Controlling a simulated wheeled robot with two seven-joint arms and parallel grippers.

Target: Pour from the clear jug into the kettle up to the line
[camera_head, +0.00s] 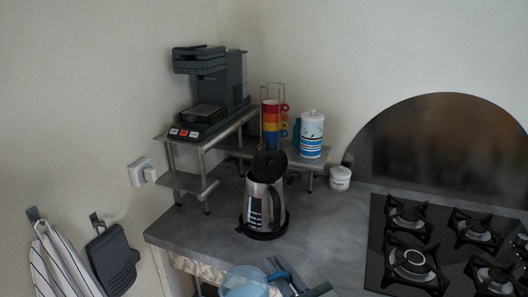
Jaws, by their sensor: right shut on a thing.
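The kettle (264,206) is steel with a black handle and a pale level window on its side. It stands upright on a round black base (262,233) on the grey counter, and its black lid (269,164) appears raised. The clear jug (244,284), bluish with a blue handle, is at the bottom edge, in front of the kettle and apart from it. My right gripper (275,268) is shut on the jug's handle. The jug's lower part is cut off by the frame, and I cannot tell how full it is. My left gripper is out of view.
A coffee machine (210,90) stands on a metal shelf (190,184) behind left. Stacked coloured cups (270,125), a patterned canister (312,135) and a small white jar (340,178) are behind. A gas hob (440,245) is right. The counter (325,225) between kettle and hob is clear.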

